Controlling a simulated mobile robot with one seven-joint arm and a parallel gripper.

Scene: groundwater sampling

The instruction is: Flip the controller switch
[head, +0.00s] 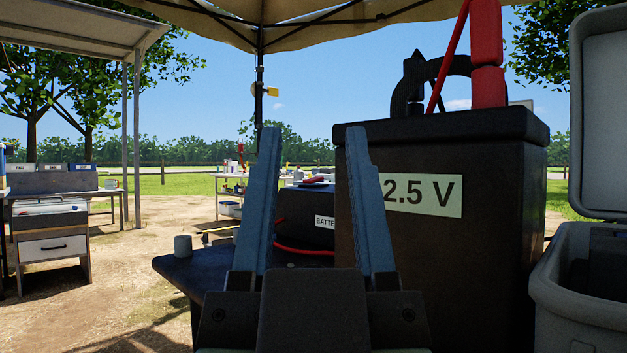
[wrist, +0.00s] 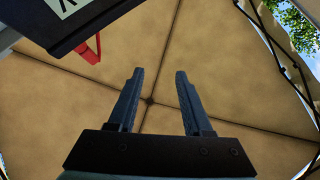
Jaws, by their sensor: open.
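I cannot make out a controller switch in either view. A large black box (head: 450,240) with a pale label (head: 423,195) reading "2.5 V", its left end covered by my gripper, stands just right of centre. My gripper (head: 312,135) is open and empty, fingers pointing up in front of the box's left edge. A dark case (head: 310,205) with a partly hidden "BATTE" label sits behind and between the fingers. In the wrist view my gripper (wrist: 160,73) is open against the tan canopy, with the corner of a black labelled box (wrist: 75,28) at the upper left.
Red and black parts (head: 488,80) stand on top of the black box. A grey open-lidded bin (head: 575,290) is close on the right. A dark table (head: 200,275) with a small grey cylinder (head: 183,246) is left of my gripper. A drawer cabinet (head: 50,245) stands far left; the ground between is open.

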